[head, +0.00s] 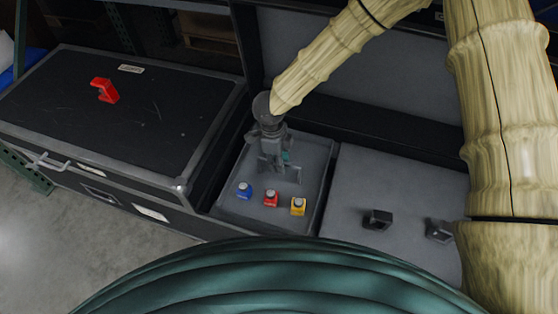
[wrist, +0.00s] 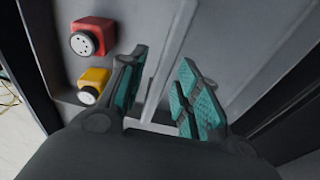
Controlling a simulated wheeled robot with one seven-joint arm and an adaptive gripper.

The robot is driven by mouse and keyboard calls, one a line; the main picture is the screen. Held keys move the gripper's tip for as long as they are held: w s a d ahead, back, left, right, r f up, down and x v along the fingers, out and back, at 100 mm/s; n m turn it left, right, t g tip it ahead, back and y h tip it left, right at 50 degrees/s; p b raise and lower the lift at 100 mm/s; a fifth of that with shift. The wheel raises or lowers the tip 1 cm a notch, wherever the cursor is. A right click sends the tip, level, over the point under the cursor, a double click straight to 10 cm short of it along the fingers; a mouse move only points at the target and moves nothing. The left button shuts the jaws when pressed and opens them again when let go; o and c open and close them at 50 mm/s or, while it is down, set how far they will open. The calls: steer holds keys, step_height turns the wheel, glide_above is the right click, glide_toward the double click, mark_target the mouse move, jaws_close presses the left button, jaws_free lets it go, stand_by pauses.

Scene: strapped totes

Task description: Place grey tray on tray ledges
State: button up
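The grey tray (head: 316,158) sits inside the open black case in the head view, left of a flat grey panel. Blue (head: 244,190), red (head: 271,198) and yellow (head: 298,206) blocks with round pale tops stand along its near side. My gripper (head: 280,174) points down over the tray's middle, beyond the blocks. In the wrist view my gripper (wrist: 164,62) has its teal-padded fingers apart, with a thin grey upright edge showing between them. I cannot tell whether either finger touches it. The red (wrist: 92,36) and yellow (wrist: 93,85) blocks are left of the fingers. I cannot make out the tray ledges.
A closed black case (head: 150,115) stands at the left with a red bracket-shaped object (head: 104,90) on its lid. The raised case lid (head: 370,75) stands behind.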

step_height(320, 180, up, 12)
steer(key=a+p, duration=0.1)
steer(key=p, duration=0.1)
steer(key=shift+w+a+f, duration=0.15)
steer(key=shift+w+f, duration=0.05)
steer(key=shift+w, duration=0.05)
stand_by(0.4)
